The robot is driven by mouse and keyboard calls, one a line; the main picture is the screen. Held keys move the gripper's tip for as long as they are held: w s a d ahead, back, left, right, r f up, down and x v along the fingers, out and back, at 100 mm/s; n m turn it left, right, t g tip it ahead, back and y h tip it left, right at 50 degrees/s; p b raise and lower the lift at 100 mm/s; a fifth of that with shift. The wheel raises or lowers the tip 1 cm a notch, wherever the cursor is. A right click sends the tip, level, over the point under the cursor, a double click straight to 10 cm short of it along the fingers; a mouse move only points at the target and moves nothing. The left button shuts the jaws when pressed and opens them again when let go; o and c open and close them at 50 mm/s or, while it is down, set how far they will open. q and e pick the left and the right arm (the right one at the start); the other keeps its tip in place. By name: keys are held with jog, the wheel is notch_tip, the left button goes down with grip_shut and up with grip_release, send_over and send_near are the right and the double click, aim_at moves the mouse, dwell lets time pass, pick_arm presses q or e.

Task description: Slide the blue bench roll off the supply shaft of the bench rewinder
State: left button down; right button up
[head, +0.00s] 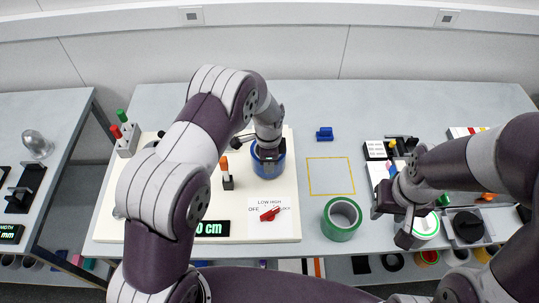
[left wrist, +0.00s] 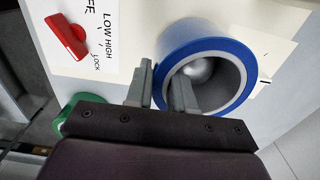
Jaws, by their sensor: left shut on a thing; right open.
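The blue bench roll (head: 257,168) is on the cream board of the bench rewinder (head: 240,228), partly hidden by my left gripper (head: 268,152). In the left wrist view the blue roll (left wrist: 212,44) shows its open bore, with a rounded silvery shaft end (left wrist: 198,69) inside. My left gripper (left wrist: 162,88) is shut on the roll's wall, one finger outside and one in the bore. Whether the roll is still around the shaft along its length is hard to tell. My right gripper (head: 392,222) is open over the right side of the table, beside a white-and-green roll (head: 427,226).
A red switch (head: 270,214) and a display (head: 212,229) sit on the board's front. A yellow outlined square (head: 331,191) on the table is empty. A green roll (head: 342,233) stands in front of it and a small blue block (head: 324,134) lies behind. The right side is cluttered.

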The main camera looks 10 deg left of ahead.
pick_arm(q)
jog(key=shift+r, duration=0.1)
jog(key=shift+r+p, duration=2.65)
jog(key=shift+r, duration=1.1)
